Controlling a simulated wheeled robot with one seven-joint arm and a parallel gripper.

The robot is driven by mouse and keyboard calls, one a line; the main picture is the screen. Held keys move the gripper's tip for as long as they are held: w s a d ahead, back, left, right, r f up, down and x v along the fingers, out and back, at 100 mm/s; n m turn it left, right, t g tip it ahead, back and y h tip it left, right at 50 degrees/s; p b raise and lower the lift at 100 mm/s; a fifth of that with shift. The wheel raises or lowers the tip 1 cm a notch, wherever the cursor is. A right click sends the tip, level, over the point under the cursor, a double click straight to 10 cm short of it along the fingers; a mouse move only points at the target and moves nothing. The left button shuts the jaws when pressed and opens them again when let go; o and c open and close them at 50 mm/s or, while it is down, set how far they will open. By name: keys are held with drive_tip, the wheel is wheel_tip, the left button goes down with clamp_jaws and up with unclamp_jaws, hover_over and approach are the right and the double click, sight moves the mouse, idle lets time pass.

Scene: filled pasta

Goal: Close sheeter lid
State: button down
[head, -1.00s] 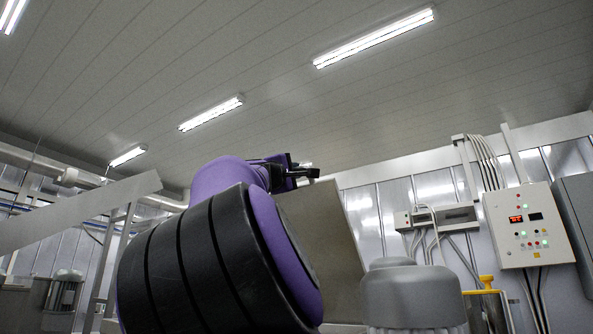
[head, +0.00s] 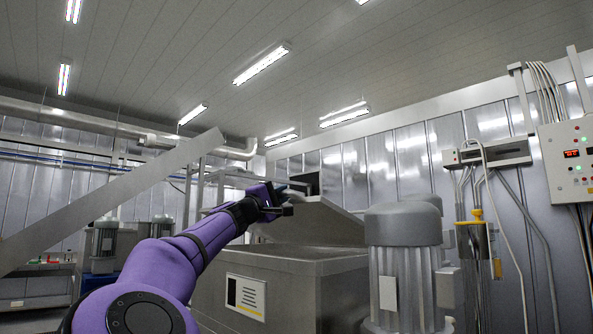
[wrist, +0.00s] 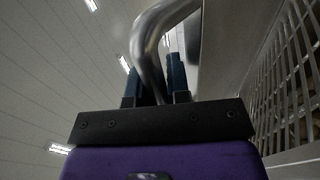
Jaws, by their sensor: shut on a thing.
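The sheeter is a grey metal box (head: 300,285) with a label on its front, right of my arm in the head view. Its lid (head: 318,228) is a flat metal panel, tilted up and partly open above the box. My gripper (head: 278,203) is at the lid's left side in the head view. In the wrist view my gripper (wrist: 158,82) is shut on a curved, shiny metal handle (wrist: 150,45), with a dark finger on each side of it. The exact contact between fingers and handle is partly hidden.
A large grey ribbed motor (head: 405,265) stands close to the right of the sheeter. A slanted metal panel (head: 110,200) crosses the left side. A control box (head: 568,165) and cables are on the right wall.

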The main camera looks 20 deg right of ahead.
drive_tip(key=a+f+h, duration=0.1)
drive_tip(key=a+f, duration=0.2)
drive_tip(key=f, duration=1.1)
drive_tip(key=shift+s+a+f+t, duration=0.25)
drive_tip(key=shift+s+f+t, duration=0.1)
drive_tip(key=shift+s+t, duration=0.1)
drive_tip(key=c, duration=1.4)
unclamp_jaws()
drive_tip(key=o, duration=0.3)
drive_tip(key=shift+s+a, duration=0.1)
drive_tip(key=shift+a, duration=0.15)
drive_tip(key=shift+d, duration=0.15)
drive_tip(key=shift+f, duration=0.1)
